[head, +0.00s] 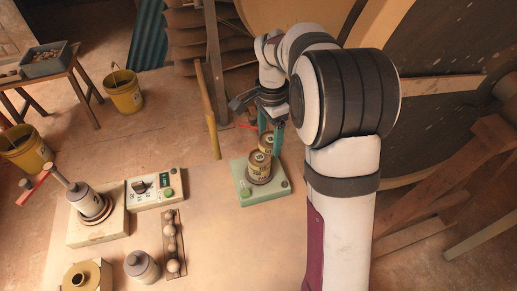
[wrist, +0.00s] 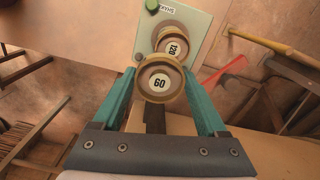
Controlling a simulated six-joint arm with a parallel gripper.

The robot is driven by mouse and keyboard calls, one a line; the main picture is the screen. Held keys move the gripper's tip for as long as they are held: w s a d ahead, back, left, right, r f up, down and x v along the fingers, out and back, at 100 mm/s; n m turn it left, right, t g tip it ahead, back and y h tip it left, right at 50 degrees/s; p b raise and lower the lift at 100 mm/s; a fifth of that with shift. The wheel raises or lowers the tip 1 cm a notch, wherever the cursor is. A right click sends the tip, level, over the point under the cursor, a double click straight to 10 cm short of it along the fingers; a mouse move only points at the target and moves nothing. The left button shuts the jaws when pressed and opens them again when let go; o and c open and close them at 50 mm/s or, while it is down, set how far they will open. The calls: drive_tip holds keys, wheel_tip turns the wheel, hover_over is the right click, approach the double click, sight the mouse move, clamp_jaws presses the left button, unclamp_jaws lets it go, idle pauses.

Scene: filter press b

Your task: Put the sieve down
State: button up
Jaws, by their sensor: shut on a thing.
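My gripper (head: 268,138) (wrist: 160,82) is shut on a round, tan-rimmed sieve (wrist: 159,82) marked 60, with one teal finger on each side. The held sieve shows in the head view (head: 266,143) just behind and above a short sieve stack (head: 259,162). The top sieve of that stack, marked 120 (wrist: 176,48), is partly covered by the held sieve in the wrist view. The stack stands on a pale green shaker base (head: 246,197) (wrist: 200,20). The held sieve is off to one side of the stack; whether the two touch I cannot tell.
Left of the shaker are a control box (head: 155,187), a balance-like block with a grey pot (head: 86,198), a rack of balls (head: 172,250) and a grey jar (head: 140,266). A yellow handle (head: 207,112) stands near the bench's back edge.

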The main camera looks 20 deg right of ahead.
sight(258, 157)
drive_tip(key=shift+w+a+f, duration=0.75)
drive_tip(key=shift+a+f, duration=0.15)
drive_tip(key=shift+a, duration=0.15)
wheel_tip(258, 157, down, 3)
drive_tip(key=shift+a+f, duration=0.1)
drive_tip(key=shift+w+f, duration=0.1)
drive_tip(key=shift+f, duration=0.25)
drive_tip(key=o, duration=1.4)
drive_tip(key=shift+f, duration=0.15)
wheel_tip(258, 157, up, 12)
drive_tip(key=shift+r, duration=0.25)
drive_tip(key=s+a+f+n, duration=0.1)
drive_tip(key=s+a+n, duration=0.1)
drive_tip(key=s, duration=0.8)
drive_tip(key=s+a+f+n+y, duration=0.1)
drive_tip(key=s+a+n, duration=0.2)
drive_tip(key=s, duration=0.7)
drive_tip(key=s+a+f+n, duration=0.1)
drive_tip(key=s+n, duration=0.4)
drive_tip(key=s, duration=0.5)
drive_tip(key=shift+s+a+y, duration=0.35)
drive_tip(key=shift+a+y, duration=0.05)
drive_tip(key=shift+a, duration=0.45)
